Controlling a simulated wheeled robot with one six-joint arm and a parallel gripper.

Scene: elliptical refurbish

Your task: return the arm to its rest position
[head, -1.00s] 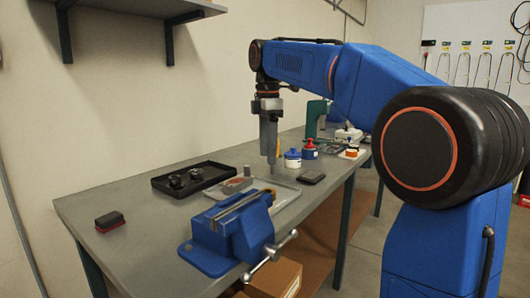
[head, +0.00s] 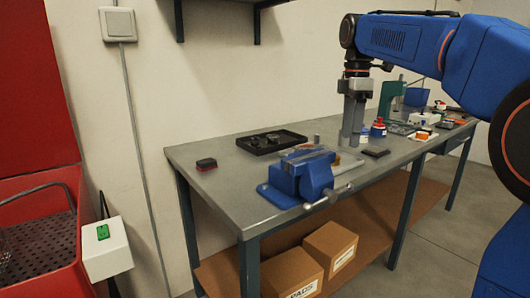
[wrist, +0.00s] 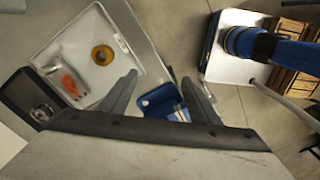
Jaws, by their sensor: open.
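My arm reaches in from the right over the workbench (head: 215,190) in the head view. My gripper (head: 351,143) points down above the bench, behind and right of the blue vise (head: 300,177). In the wrist view my gripper (wrist: 163,82) has its two fingers spread with nothing held between them. The vise also shows in the wrist view (wrist: 155,100), beyond the gap between the fingers. From the head view I cannot tell the exact height of the fingertips over the bench.
A black tray (head: 246,146) with dark parts lies behind the vise. A dark block (head: 206,164) sits at the bench's left. Bottles and a green press (head: 388,98) stand right. A red machine (head: 38,190) is far left.

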